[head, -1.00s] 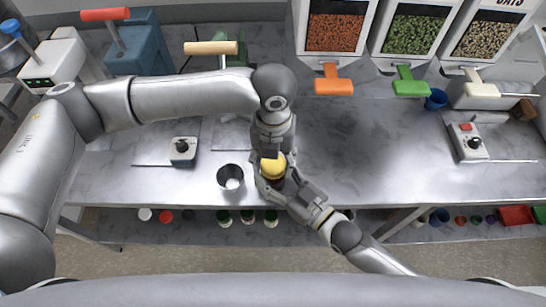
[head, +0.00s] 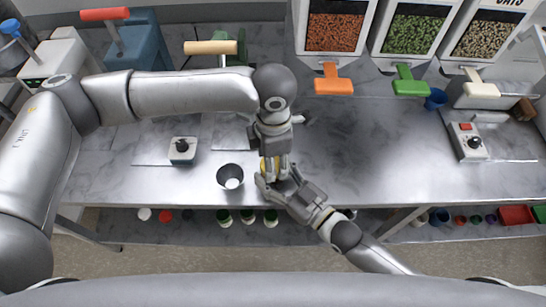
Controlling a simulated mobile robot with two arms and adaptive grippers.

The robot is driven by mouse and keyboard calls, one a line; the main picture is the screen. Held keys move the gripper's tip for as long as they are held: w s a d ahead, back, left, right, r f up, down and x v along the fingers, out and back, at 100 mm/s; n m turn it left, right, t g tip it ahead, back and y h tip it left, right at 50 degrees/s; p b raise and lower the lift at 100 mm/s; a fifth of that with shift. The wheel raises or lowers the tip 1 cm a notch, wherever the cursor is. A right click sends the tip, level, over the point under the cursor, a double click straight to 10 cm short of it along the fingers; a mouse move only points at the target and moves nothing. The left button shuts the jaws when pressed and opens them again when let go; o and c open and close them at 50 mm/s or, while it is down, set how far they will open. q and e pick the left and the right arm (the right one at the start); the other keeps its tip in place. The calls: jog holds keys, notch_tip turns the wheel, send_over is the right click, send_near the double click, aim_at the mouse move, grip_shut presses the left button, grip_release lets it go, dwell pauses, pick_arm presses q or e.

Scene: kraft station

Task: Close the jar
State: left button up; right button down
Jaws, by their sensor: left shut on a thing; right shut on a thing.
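The jar's yellow lid (head: 263,165) shows as a sliver between the fingers near the front edge of the table. My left gripper (head: 275,172) points down from above and is shut on the lid. My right gripper (head: 270,186) comes in from the front right and is shut around the jar, just below the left fingers. The jar's body is hidden by the two grippers, so I cannot tell how the lid sits on it.
A metal cup (head: 230,177) stands close to the left of the grippers. A small device with a black knob (head: 182,150) is further left. Dispensers with an orange handle (head: 333,85) and a green handle (head: 411,86) are at the back.

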pick_arm(q)
jog(key=o, duration=0.7)
jog(key=shift+r, duration=2.25)
jog(key=shift+c, duration=0.4)
